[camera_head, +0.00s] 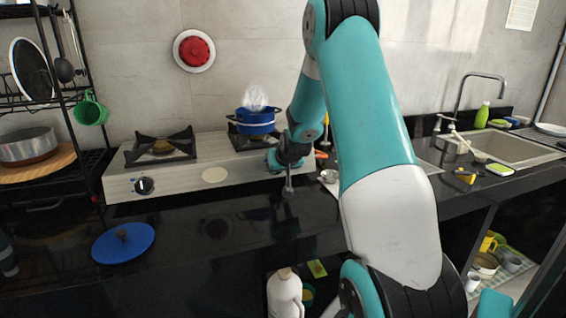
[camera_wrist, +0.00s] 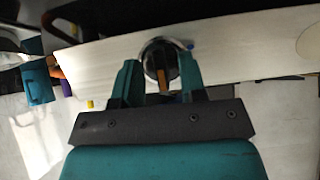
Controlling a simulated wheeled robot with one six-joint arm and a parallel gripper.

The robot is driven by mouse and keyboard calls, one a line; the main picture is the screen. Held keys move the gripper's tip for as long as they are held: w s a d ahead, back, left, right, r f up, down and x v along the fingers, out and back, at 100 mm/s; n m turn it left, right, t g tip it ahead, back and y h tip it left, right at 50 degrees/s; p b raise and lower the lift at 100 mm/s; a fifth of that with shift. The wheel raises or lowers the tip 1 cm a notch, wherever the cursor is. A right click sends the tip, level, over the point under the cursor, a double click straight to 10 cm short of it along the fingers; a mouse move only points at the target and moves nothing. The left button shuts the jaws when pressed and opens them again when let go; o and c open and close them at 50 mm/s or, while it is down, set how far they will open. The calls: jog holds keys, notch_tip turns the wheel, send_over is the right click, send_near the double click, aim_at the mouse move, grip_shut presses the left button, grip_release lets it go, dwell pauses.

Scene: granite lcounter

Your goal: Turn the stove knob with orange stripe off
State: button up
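The stove (camera_head: 190,181) stands on the dark counter against the wall. In the wrist view a round dark knob with an orange stripe (camera_wrist: 161,66) sits on its pale front panel, the stripe running nearly upright in that picture. My gripper (camera_wrist: 160,72) has its two teal fingers apart, one on either side of the knob; whether they touch it I cannot tell. In the head view my gripper (camera_head: 273,161) is at the right end of the stove front, and the striped knob is hidden there. A blue pot (camera_head: 255,121) with steam above it stands on the right burner.
Another knob (camera_head: 144,186) with a white mark is on the stove's left front. A blue lid (camera_head: 123,243) lies on the counter. A black rack (camera_head: 75,95) stands at left, a sink (camera_head: 510,146) at right. The counter before the stove is mostly clear.

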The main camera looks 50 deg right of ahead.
jog(key=v, duration=1.7)
jog(key=shift+s, duration=0.1)
jog(key=a+r+n+g+y+p, duration=0.15)
jog(key=a+n+y, duration=0.45)
jog(key=a, duration=1.7)
jog(key=s+a+r+n+g+y+p, duration=0.2)
jog(key=s+a+n+g, duration=0.4)
jog(key=s+a, duration=1)
jog(key=shift+r+n+y+p, duration=0.2)
jog(key=shift+n+y+p, duration=0.25)
jog(key=shift+n, duration=0.25)
jog(key=shift+a, duration=0.1)
